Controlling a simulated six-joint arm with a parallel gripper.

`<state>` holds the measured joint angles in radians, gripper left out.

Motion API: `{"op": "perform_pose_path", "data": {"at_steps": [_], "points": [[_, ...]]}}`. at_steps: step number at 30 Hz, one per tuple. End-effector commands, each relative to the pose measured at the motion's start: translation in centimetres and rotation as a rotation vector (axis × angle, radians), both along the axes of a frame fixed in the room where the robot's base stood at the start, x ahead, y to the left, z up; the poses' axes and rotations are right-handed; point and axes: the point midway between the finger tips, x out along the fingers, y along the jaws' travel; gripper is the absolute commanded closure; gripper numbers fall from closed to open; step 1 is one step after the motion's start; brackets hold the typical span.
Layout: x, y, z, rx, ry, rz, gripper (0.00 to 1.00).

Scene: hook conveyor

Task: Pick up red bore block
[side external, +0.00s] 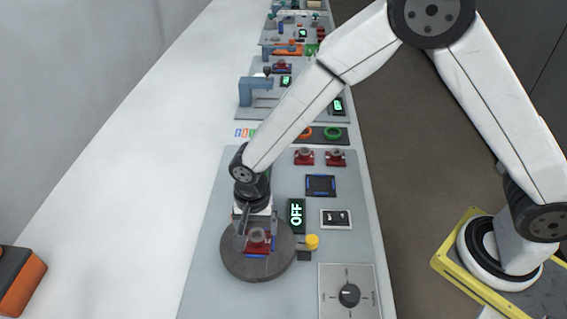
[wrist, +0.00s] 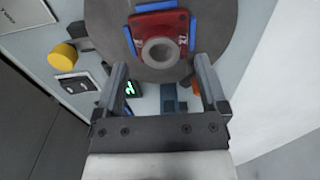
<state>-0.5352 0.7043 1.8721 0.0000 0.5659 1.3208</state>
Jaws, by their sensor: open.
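A red bore block (side external: 257,245) with a grey ring on top sits on the round dark turntable (side external: 234,264), between blue edge strips. In the wrist view the red bore block (wrist: 140,27) lies at the top centre, its grey bore facing the camera. My gripper (side external: 243,222) is at the turntable, close to the block. In the wrist view my gripper (wrist: 159,72) has its two fingers apart with nothing between them, and the block appears just beyond the fingertips. I cannot tell how high the fingertips are above the turntable.
A dial panel (side external: 347,294) is at front right. Two more red blocks (side external: 304,157) sit farther back, behind an empty blue-edged square pad (side external: 320,186).

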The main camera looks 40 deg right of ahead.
Motion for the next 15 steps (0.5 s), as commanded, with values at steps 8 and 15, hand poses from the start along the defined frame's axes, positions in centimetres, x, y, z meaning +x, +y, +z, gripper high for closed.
{"op": "perform_pose_path", "data": {"at_steps": [8,15], "points": [[0.0,0.1,-2.8,-0.001,0.001,0.000,0.08],[0.1,0.1,-3.5,0.001,-0.001,0.000,0.08]]}}
